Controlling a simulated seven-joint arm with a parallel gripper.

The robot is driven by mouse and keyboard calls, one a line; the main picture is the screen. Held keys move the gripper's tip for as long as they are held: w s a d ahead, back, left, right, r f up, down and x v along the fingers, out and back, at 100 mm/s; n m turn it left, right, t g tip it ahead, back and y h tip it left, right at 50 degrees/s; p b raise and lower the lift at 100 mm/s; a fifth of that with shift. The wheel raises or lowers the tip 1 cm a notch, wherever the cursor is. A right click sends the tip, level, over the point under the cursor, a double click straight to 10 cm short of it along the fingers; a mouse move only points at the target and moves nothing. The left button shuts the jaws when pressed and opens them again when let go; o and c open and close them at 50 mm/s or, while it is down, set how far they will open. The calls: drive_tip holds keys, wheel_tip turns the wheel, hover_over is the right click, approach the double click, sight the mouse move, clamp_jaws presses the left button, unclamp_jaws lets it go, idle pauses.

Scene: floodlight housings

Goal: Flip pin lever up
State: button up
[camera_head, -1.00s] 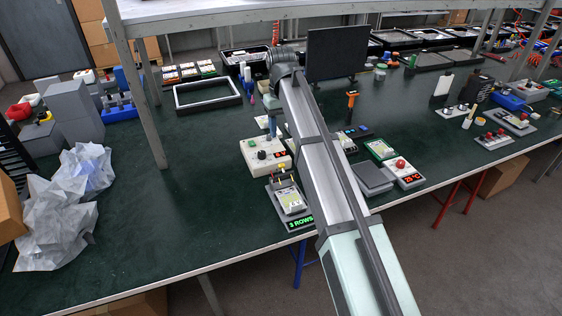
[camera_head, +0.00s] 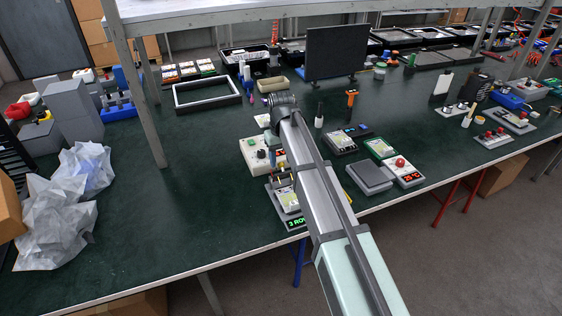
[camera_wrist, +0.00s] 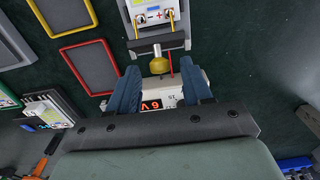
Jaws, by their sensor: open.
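In the wrist view, a lever with a round yellow knob (camera_wrist: 159,66) on a short metal stem sticks out from the dark edge of a device with a white face and yellow wires (camera_wrist: 152,14). My gripper (camera_wrist: 160,75) is open, with one blue finger on each side of the knob and a gap on both sides. In the head view, the device (camera_head: 288,199) stands near the table's front edge with a green sign, partly hidden by my arm. I cannot tell how far the fingertips stand above the knob.
A white box with a red display (camera_wrist: 160,88) lies beyond the knob between my fingers; the head view shows it with a black knob (camera_head: 254,155). Red-framed (camera_wrist: 90,66) and yellow-framed panels lie at the left in the wrist view. Grey slabs (camera_head: 370,178) stand right of my arm.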

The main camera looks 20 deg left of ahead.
drive_tip(key=shift+f, duration=0.8)
drive_tip(key=shift+c, duration=0.3)
